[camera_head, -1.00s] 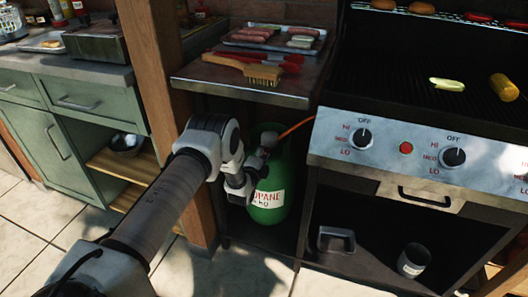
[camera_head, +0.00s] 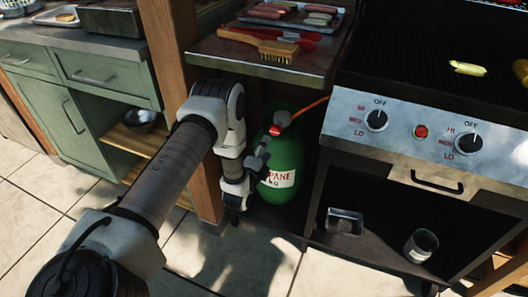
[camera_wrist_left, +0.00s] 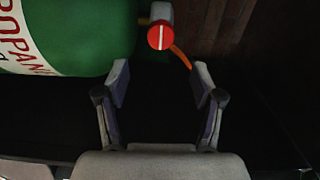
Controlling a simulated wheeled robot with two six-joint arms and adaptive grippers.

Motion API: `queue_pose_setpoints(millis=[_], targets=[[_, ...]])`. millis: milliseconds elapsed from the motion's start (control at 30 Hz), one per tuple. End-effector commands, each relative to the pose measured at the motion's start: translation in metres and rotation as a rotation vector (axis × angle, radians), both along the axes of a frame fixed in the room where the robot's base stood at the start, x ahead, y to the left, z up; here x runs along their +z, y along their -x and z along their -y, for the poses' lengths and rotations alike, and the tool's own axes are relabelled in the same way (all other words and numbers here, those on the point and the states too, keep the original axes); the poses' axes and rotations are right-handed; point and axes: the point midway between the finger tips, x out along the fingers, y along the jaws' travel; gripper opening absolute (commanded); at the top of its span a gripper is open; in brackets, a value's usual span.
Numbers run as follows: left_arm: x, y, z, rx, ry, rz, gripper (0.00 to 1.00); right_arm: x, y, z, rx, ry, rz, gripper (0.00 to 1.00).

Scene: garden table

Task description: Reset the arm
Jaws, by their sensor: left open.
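My left gripper (camera_head: 262,153) is in front of the green propane tank (camera_head: 286,168), which stands upright in the open bay under the side shelf. In the left wrist view the gripper (camera_wrist_left: 161,85) has its two fingers spread apart with nothing between them. The tank's red valve knob (camera_wrist_left: 161,36) shows just beyond the fingertips, apart from them; it also shows in the head view (camera_head: 274,130). An orange hose (camera_head: 312,106) runs from the valve toward the grill. My right gripper is not in view.
The grill (camera_head: 420,150) stands at the right, with a tin (camera_head: 345,222) and a metal cup (camera_head: 420,246) in its lower bay. A wooden post (camera_head: 168,60) is close behind my left arm. The side shelf (camera_head: 262,58) overhangs the tank and holds a brush (camera_head: 262,43). Green cabinets stand at left.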

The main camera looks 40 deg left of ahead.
Motion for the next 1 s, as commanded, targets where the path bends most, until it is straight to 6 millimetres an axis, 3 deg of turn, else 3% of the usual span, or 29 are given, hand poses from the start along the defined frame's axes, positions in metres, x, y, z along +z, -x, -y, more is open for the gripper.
queue_pose_setpoints(millis=[167,700,767,867,967,1000], targets=[[0.0,0.017,0.004,0.001,0.0,0.0,0.67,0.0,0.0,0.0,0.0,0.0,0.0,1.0],[0.003,0.014,0.007,-0.007,-0.001,0.005,0.67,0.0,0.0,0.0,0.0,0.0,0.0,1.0],[0.006,0.009,0.021,-0.032,-0.003,0.008,0.67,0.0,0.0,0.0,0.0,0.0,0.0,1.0],[-0.008,0.025,0.071,-0.107,0.029,-0.099,0.67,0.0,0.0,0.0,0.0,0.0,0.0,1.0],[-0.053,0.075,0.12,-0.14,0.24,-0.365,0.67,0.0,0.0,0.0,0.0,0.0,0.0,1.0],[-0.072,0.103,0.135,-0.12,0.36,-0.486,0.67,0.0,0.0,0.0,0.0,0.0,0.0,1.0]])
